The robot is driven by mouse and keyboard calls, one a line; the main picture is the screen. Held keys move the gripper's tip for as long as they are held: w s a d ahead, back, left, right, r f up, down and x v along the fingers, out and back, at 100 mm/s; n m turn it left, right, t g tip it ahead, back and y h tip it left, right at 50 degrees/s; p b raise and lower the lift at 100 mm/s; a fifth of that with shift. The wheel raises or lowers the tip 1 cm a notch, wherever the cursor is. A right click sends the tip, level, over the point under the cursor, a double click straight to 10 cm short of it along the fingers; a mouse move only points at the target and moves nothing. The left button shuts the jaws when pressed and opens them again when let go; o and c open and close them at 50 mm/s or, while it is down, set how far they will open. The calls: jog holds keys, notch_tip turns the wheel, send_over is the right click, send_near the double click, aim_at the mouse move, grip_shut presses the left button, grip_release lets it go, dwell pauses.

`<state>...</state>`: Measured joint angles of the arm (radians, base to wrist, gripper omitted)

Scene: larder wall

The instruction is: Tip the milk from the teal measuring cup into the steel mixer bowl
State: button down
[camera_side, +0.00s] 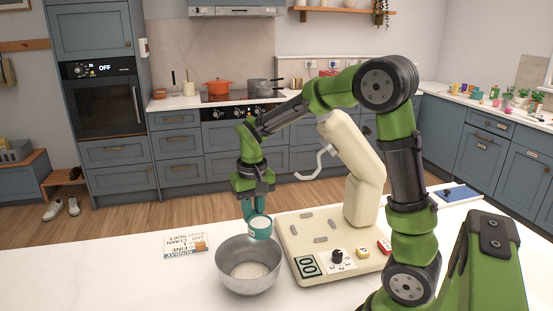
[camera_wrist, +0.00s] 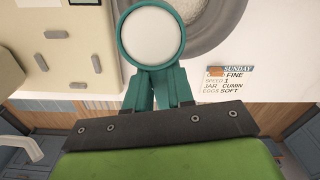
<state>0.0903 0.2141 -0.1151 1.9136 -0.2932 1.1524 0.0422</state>
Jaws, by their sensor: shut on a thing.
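My gripper (camera_side: 252,207) is shut on the teal measuring cup (camera_side: 260,233) and holds it at the back right rim of the bowl in the side view. White milk shows inside the cup. In the wrist view, my teal fingers (camera_wrist: 160,92) meet the cup (camera_wrist: 124,38), whose round mouth is full of white. The steel mixer bowl (camera_side: 236,281) stands on the white counter with pale stuff in its bottom. In the wrist view the bowl (camera_wrist: 236,12) is partly cut off at the top, right of the cup. No stream of milk is visible.
A cream stand mixer (camera_side: 355,165) stands right of the bowl; its base (camera_side: 300,232) carries a dial, a display and buttons. A printed recipe card (camera_side: 186,243) lies left of the bowl. A blue item (camera_side: 457,193) lies at the far right. The counter's left front is clear.

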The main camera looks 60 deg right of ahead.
aim_at(269, 221)
jog(key=s+m, duration=0.1)
jog(key=m, duration=0.1)
jog(key=s+m, duration=0.1)
jog(key=m, duration=0.1)
jog(key=s+m, duration=0.1)
jog(key=m, duration=0.1)
jog(key=shift+a+f+m, duration=0.2)
jog(key=shift+f+m, duration=0.05)
jog(key=shift+m, duration=0.15)
jog(key=m, duration=0.1)
jog(key=s+m, duration=0.1)
jog(key=m, duration=0.2)
jog(key=shift+s+a+f+m, duration=0.1)
jog(key=shift+s+f+m, duration=0.2)
jog(key=shift+s+m, duration=0.1)
jog(key=m, duration=0.1)
jog(key=s+m, duration=0.1)
jog(key=m, duration=0.1)
jog(key=shift+f, duration=0.3)
jog(key=m, duration=0.2)
jog(key=shift+s+f+m, duration=0.25)
jog(key=shift+s+m, duration=0.05)
jog(key=shift+m, duration=0.1)
jog(key=m, duration=0.3)
